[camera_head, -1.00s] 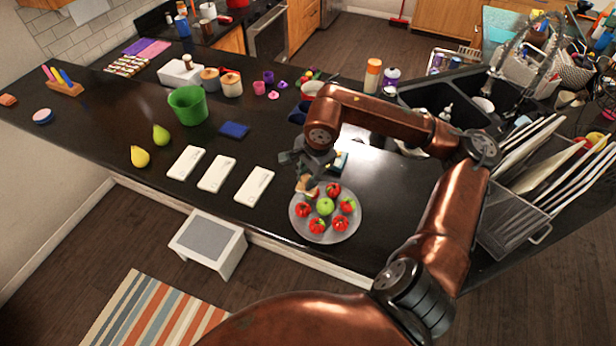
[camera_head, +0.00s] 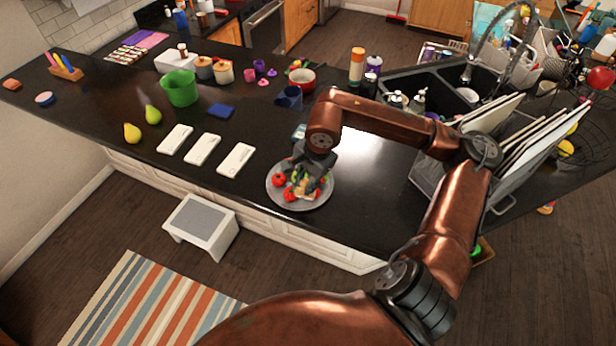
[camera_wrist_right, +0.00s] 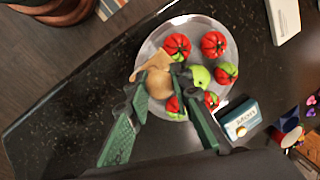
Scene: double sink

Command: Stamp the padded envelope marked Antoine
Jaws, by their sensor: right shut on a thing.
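My right gripper (camera_head: 309,180) is low over the fruit plate and shut on a tan, wood-coloured stamp-like piece (camera_wrist_right: 154,78), which shows between the fingers in the right wrist view. Whether the piece touches the plate or fruit cannot be told. Three white flat pieces that look like the padded envelopes lie in a row on the counter: left (camera_head: 174,139), middle (camera_head: 202,149) and right (camera_head: 236,159). Their writing is too small to read. A dark blue pad (camera_head: 221,110) lies behind them. My left gripper is not in view.
Two pears, a green bucket (camera_head: 180,89) and a dish rack are around. Counter between envelopes and plate is clear.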

